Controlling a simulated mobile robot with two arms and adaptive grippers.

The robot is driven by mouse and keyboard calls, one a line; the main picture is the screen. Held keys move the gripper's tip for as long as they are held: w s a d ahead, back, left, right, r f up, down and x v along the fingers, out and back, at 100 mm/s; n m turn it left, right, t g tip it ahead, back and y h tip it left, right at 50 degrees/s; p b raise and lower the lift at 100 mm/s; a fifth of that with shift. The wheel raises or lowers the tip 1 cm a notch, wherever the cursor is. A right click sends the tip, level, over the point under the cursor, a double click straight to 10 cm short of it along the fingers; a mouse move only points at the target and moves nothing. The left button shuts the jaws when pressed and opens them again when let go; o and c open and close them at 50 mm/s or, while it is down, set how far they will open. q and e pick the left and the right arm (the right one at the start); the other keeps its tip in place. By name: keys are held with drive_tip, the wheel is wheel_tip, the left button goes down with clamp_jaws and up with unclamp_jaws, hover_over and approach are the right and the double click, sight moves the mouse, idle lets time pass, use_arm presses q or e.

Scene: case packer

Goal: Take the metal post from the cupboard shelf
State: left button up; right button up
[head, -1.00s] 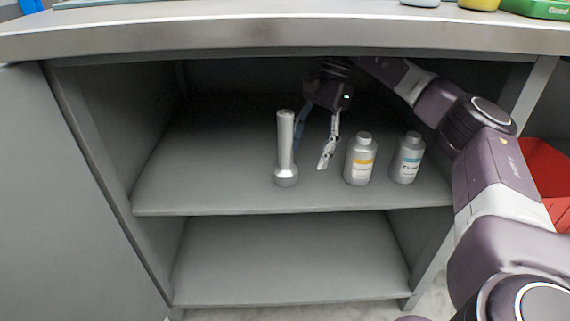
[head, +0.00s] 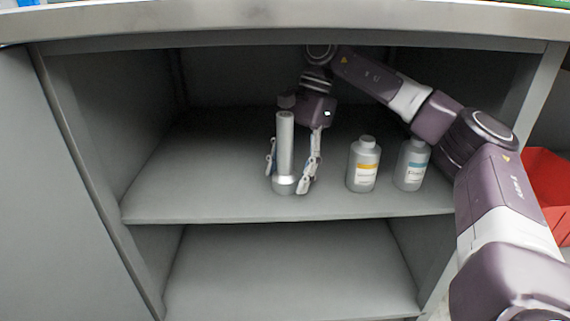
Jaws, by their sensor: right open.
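The metal post (head: 285,145) stands upright on the upper cupboard shelf (head: 210,205), left of two bottles. It is a grey cylinder with a wider, rounded base. My right gripper (head: 290,183) is open, behind and around the post. One finger shows on the post's left and the other on its right, near the base. Whether either finger touches the post cannot be told. The post hides part of the gripper. My left gripper is not in view.
A bottle with a yellow label (head: 363,165) and a bottle with a blue label (head: 411,165) stand right of the post. The countertop (head: 280,24) overhangs the shelf. A red bin (head: 548,190) is outside at the right. The lower shelf (head: 290,270) is empty.

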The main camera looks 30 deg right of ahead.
drive_tip(key=c, duration=1.5)
clamp_jaws()
drive_tip(key=shift+r, duration=0.1)
